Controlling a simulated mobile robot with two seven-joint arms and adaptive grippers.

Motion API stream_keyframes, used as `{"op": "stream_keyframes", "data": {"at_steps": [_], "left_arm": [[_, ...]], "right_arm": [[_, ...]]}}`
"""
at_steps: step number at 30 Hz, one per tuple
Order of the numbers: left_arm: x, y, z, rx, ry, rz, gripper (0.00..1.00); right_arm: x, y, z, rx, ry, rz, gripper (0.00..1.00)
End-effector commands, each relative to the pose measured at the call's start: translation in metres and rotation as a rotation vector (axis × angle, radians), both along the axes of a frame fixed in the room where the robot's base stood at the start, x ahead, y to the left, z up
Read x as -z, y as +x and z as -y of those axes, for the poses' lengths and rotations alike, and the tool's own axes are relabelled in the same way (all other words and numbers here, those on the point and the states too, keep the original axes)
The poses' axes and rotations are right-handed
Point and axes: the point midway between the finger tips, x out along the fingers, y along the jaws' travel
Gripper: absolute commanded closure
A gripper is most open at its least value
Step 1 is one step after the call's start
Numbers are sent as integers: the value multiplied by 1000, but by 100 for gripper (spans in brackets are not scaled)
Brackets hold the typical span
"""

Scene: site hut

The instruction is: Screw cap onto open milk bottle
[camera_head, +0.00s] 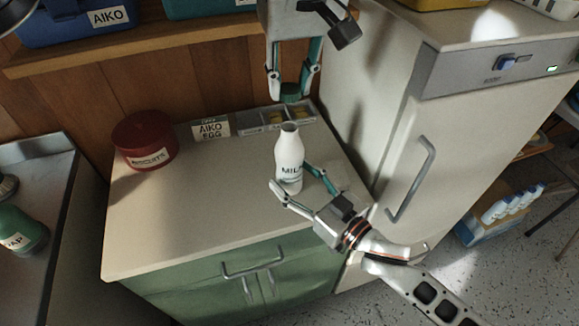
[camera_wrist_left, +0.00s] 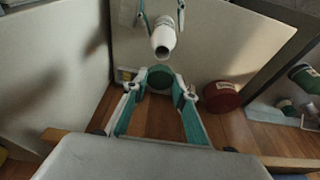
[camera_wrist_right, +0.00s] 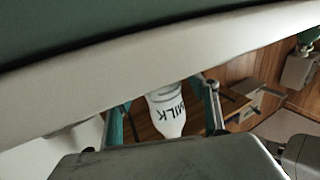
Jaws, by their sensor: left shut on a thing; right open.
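The white milk bottle (camera_head: 289,155) stands upright on the cabinet top, its mouth open. It also shows in the left wrist view (camera_wrist_left: 164,36) and in the right wrist view (camera_wrist_right: 171,122). The cap is apart from the bottle mouth. My right gripper (camera_head: 292,180) is open low at the bottle, with a finger on each side of it. Whether the fingers touch it I cannot tell.
A red biscuit tin (camera_head: 145,141) and a small sectioned tray (camera_head: 254,124) stand at the back of the cabinet top (camera_head: 205,205). The white fridge (camera_head: 385,130) stands close on the right. A wooden shelf (camera_head: 150,49) runs above. The cabinet top's front left is clear.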

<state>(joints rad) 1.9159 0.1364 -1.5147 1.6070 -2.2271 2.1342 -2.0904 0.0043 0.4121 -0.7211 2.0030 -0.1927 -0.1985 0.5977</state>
Motion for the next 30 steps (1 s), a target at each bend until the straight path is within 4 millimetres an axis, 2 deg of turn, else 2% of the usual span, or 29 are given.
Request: {"op": "stream_keyframes", "data": {"at_steps": [6,16,17,23,26,30], "left_arm": [[0,0,0,0,0,0,79],[0,0,0,0,0,0,79],[0,0,0,0,0,0,79],[0,0,0,0,0,0,79],[1,0,0,0,0,0,79],[17,0,0,1,3,-2,79]], "right_arm": [[-1,13,-11,-1,1,1,41],[0,14,-12,0,0,0,41],[0,14,-12,0,0,0,47],[0,14,-12,0,-1,1,99],[0,14,-12,0,0,0,100],[0,14,-12,0,0,0,100]]}}
